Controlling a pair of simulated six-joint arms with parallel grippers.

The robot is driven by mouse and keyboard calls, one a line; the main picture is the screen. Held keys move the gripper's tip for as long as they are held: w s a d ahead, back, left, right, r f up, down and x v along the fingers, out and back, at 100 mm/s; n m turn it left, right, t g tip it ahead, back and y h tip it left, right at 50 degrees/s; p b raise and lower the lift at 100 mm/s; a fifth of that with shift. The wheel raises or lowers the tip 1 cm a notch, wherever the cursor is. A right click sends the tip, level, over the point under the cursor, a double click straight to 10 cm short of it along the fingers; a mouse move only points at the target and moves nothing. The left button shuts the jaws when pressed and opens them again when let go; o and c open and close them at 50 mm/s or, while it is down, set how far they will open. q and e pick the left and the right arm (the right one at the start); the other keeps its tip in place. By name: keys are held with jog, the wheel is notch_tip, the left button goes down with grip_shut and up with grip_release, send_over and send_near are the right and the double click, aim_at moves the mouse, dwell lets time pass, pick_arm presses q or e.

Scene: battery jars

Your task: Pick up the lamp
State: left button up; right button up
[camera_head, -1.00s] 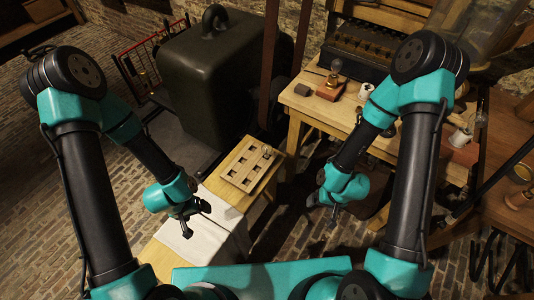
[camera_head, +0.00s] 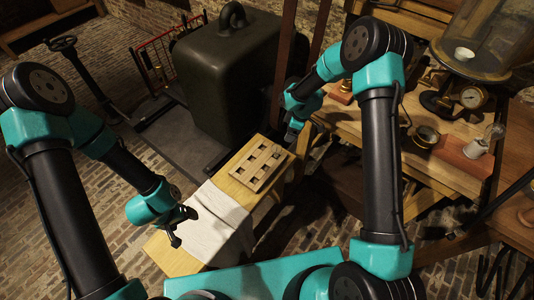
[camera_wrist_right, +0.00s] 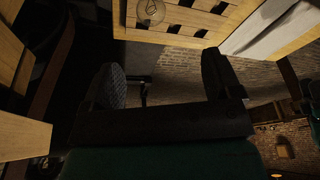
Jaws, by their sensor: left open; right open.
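A clear glass bulb, the lamp, shows in the right wrist view (camera_wrist_right: 150,11) at the top edge, at the slotted wooden board. In the head view I cannot clearly make it out; my right gripper is close to that end of the board. The board (camera_head: 241,177) lies on the narrow wooden bench. My right gripper (camera_head: 291,135) is at the board's far right corner; in the right wrist view (camera_wrist_right: 162,82) its fingers are apart and empty, with the bulb beyond them. My left gripper (camera_head: 181,227) is open and empty over the bench's near left side.
A white cloth (camera_head: 217,224) covers part of the bench near the board. A large dark metal tank (camera_head: 225,85) stands behind the bench.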

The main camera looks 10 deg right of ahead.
aim_at(276, 147)
jog(key=w, duration=0.1)
jog(key=w+r+n, duration=0.1)
jog(key=shift+w+a+r, duration=0.2)
jog(key=shift+w+a, duration=0.1)
jog(key=shift+a, duration=0.05)
jog(key=x, duration=1.2)
jog(key=shift+f, duration=0.1)
jog(key=shift+x, duration=2.6)
jog(key=shift+s, duration=0.2)
